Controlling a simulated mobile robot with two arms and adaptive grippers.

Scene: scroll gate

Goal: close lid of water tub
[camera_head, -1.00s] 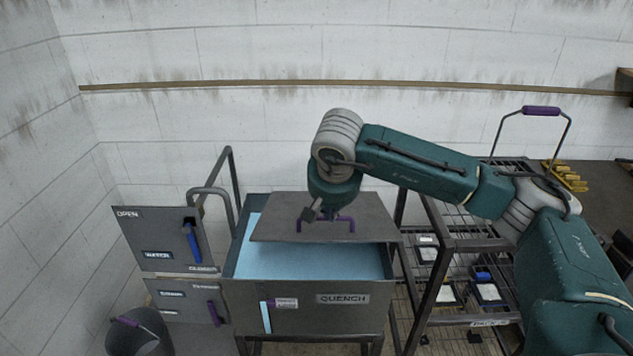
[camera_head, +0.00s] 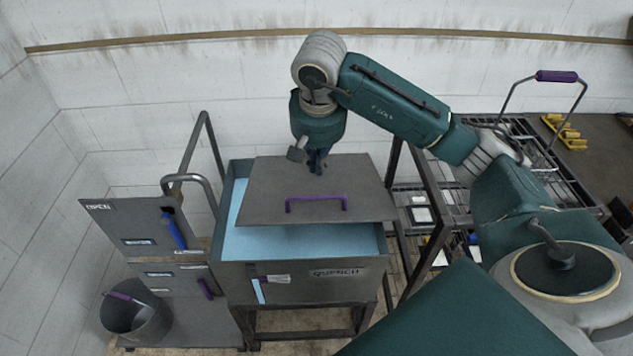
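The water tub (camera_head: 275,285) is a grey metal box labelled QUENCH, with light blue water (camera_head: 275,245) inside. The flat grey lid (camera_head: 270,180) lies over the back and right of its opening. Water shows along the left and front of the opening. A purple handle (camera_head: 316,198) stands on the lid near its front edge. My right gripper (camera_head: 317,168) is over the back part of the lid, behind the handle in the picture and apart from it. Its fingers are small and dark, so their opening is unclear. My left gripper is not in view.
A panel marked OPEN (camera_head: 135,228) with a blue lever (camera_head: 174,232) stands left of the tub, beside curved pipes (camera_head: 205,150). A bucket (camera_head: 140,318) is on the floor at lower left. A wire rack (camera_head: 525,160) stands right.

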